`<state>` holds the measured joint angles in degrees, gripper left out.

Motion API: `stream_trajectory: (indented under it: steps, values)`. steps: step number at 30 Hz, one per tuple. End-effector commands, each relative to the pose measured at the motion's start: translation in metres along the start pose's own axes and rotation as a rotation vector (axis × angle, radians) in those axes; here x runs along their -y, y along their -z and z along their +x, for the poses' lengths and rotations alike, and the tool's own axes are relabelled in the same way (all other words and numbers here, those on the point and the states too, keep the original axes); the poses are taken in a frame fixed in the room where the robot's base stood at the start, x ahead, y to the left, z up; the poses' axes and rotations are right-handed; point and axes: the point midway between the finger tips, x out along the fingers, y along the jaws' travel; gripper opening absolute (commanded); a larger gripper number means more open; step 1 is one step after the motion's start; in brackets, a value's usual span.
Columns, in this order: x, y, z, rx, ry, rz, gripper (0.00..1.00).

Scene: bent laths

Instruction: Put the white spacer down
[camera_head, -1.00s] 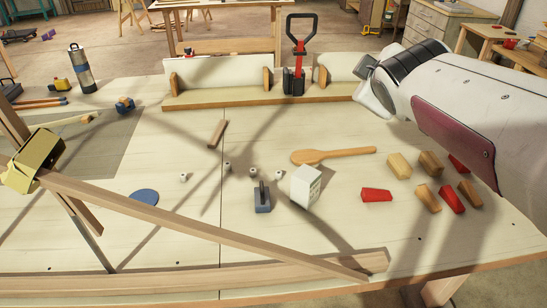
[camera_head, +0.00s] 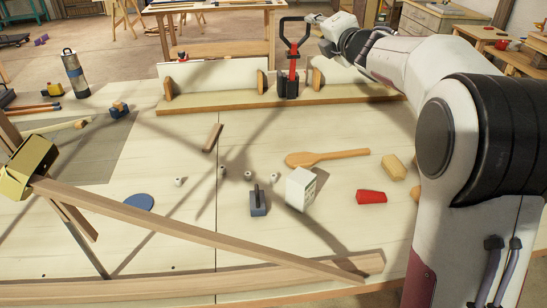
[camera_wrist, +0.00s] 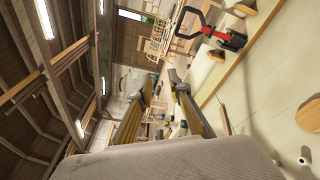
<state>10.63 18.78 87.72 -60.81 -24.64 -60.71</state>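A white block (camera_head: 301,188), the thing that best fits the white spacer, stands on the pale bench near the middle, with dark marks on its right side. Nothing touches it from my arm. My gripper (camera_wrist: 160,98) shows in the wrist view with its two fingers apart and no object seen between them. In the head view my arm reaches up and back from the right, and its end is high near the red-handled tool, far behind the block. The fingers are too small to make out there.
A blue-grey block with an upright handle (camera_head: 258,202) stands just left of the white block. A wooden spoon (camera_head: 327,158), a red block (camera_head: 371,196) and several small white knobs lie around. A long lath (camera_head: 190,232) crosses the front. A red-handled tool (camera_head: 292,62) stands behind.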

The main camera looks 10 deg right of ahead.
Motion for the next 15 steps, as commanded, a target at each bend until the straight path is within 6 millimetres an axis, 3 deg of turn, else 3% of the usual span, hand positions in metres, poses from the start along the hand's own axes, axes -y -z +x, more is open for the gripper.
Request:
stream_trajectory:
  steps: [6, 15]
  values:
    - [0.017, 0.019, 0.036, -0.108, -0.086, -0.216, 0.19]
    - [0.052, 0.057, 0.067, -0.264, -0.22, -0.497, 0.19]
